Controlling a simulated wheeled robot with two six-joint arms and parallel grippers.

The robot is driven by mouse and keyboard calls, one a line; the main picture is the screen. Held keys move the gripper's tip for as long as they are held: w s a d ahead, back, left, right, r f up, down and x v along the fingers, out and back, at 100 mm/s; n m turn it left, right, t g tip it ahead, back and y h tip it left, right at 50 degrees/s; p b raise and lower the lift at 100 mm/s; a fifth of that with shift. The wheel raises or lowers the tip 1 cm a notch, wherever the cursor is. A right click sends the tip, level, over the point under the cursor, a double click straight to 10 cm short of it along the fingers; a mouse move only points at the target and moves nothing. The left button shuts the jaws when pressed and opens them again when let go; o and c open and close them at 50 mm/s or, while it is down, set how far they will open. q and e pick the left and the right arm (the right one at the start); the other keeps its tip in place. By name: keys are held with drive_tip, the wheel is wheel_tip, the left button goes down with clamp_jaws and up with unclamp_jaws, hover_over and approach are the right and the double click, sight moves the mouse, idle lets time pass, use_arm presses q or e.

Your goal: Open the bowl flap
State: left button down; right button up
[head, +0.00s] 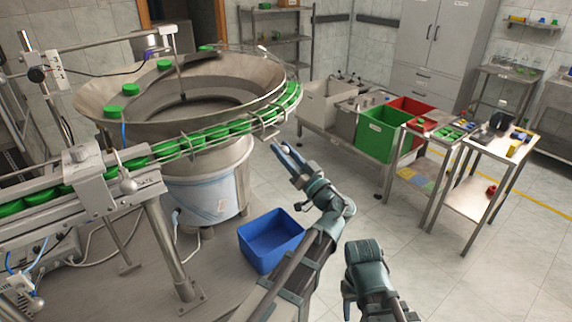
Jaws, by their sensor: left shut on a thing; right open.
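The large steel feeder bowl (262,82) stands at the left with several green caps in and along it. The bowl flap (266,136) is a small metal piece low on the bowl's right side, below the cap track. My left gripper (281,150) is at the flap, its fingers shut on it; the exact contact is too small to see. How far the flap stands open cannot be told. My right gripper (364,252) is open, low in the centre over the floor and far from the bowl; its fingers are hard to make out.
A blue bin (270,243) stands below my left arm. The cap track (160,155) runs down to the left. A bench with a green bin (384,132) and a red bin (410,113) stands at the right, beside a side table (478,143). The floor between is clear.

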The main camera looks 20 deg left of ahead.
use_arm(q)
drive_tip(key=w+a+f+t+y+b, duration=0.1)
drive_tip(key=w+a+f+b, duration=0.1)
drive_tip(key=a+f+b, duration=0.4)
drive_tip(key=shift+w+a+m+b, duration=0.2)
drive_tip(key=shift+w+m+b, duration=0.15)
drive_tip(key=shift+b, duration=0.35)
use_arm(e)
wheel_tip(320, 180, down, 9)
use_arm(q)
drive_tip(key=c, duration=0.5)
unclamp_jaws()
drive_tip(key=shift+w+a, duration=0.1)
use_arm(e)
drive_tip(key=shift+f, duration=0.1)
use_arm(q)
drive_tip(key=shift+f, duration=0.1)
